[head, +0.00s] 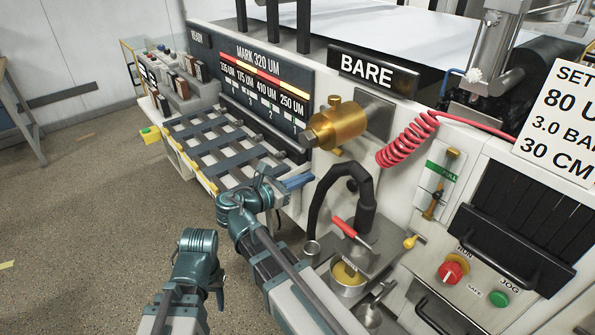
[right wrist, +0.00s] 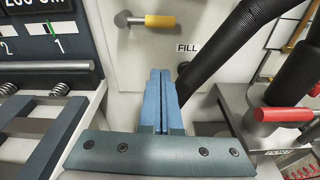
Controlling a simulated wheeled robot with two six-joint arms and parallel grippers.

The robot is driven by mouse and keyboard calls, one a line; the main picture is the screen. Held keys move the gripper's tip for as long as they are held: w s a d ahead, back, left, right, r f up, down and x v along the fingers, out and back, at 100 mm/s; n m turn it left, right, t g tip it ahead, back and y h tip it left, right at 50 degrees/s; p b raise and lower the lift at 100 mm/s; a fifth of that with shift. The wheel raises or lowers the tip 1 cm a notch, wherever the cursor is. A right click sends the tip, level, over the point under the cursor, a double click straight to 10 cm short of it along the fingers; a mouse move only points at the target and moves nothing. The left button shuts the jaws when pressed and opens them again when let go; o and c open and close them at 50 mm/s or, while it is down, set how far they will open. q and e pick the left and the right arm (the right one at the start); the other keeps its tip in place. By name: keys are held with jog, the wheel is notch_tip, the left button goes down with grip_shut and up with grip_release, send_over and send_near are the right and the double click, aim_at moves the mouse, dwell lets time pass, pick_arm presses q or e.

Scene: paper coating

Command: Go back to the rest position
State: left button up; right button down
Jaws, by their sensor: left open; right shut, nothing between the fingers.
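My right gripper (head: 307,178) has blue fingers and reaches toward the machine's front panel, between the slatted rack and the black hose. In the right wrist view its two fingers (right wrist: 160,72) lie side by side, shut and empty, pointing at the pale panel. My left arm (head: 198,245) shows at the lower left of the head view, over open floor. Only its links and a joint show; the left gripper's fingers are not visible.
A slatted rack (head: 205,140) stands left of my right gripper. A thick black hose (head: 325,190), a red-handled lever (head: 350,230) and a metal cup (head: 347,285) are close on the right. A brass cylinder (head: 340,122) juts out above. The floor (head: 90,220) at left is clear.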

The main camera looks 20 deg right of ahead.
jog(key=shift+s+f, duration=0.1)
jog(key=s+a+f+m+g+y+p, duration=0.3)
jog(key=s+a+f+m+y, duration=0.3)
jog(key=s+a+m+y, duration=0.1)
jog(key=s+a+f+m+g+y+p, duration=0.2)
jog(key=s+a+f+m+y, duration=0.4)
jog(key=a+m, duration=0.4)
jog(key=shift+s+a+g+y+p, duration=0.4)
jog(key=shift+s+a+y+p, duration=0.25)
jog(key=shift+s+p, duration=0.4)
